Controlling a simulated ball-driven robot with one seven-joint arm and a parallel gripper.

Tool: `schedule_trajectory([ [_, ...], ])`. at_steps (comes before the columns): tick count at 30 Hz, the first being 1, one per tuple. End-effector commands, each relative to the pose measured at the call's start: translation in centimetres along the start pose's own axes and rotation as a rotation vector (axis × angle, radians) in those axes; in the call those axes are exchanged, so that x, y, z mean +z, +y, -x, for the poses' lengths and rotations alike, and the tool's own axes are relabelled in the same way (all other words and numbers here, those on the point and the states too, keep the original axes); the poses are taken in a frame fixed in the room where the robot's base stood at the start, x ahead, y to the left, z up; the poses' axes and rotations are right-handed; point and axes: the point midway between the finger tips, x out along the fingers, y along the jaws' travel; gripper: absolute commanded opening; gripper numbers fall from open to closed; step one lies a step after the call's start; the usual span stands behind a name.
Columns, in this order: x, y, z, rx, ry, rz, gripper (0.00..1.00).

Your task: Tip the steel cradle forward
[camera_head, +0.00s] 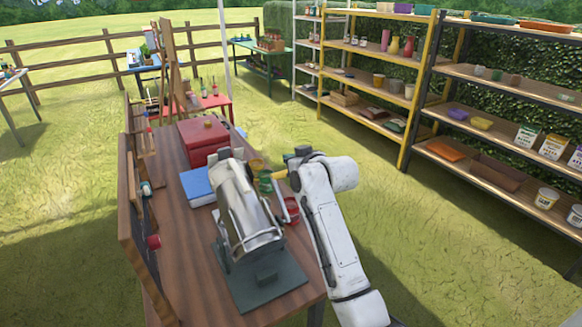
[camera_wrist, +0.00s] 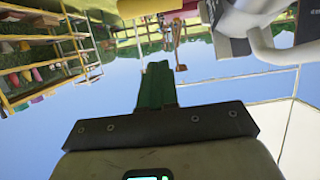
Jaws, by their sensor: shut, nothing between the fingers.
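The steel cradle (camera_head: 262,243) stands on a dark flat base (camera_head: 263,284) on the wooden table. A shiny steel can (camera_head: 237,195) lies tilted in it, its upper end toward the far side. My gripper (camera_wrist: 156,66) shows in the wrist view as green fingers pressed together, with nothing between them. In the head view my white arm reaches up along the cradle's right side, and its wrist is right of the can. The fingertips are hard to make out there. Curved steel bars (camera_wrist: 268,38) show at the top right of the wrist view, apart from the fingers.
A red cup (camera_head: 291,209) stands close to my arm. A wooden board (camera_head: 143,235) edges the table's left side. Stocked shelves (camera_head: 375,80) stand at the back right, with open grass between.

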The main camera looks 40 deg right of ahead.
Motion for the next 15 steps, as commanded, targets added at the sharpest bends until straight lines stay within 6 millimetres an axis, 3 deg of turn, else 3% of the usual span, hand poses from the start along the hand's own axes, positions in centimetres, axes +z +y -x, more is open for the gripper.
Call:
schedule_trajectory([
  [9,-3.2,0.1,4.5,0.002,0.006,0.002,0.0],
  [15,-4.1,0.1,5.7,0.002,0.004,0.001,0.0],
])
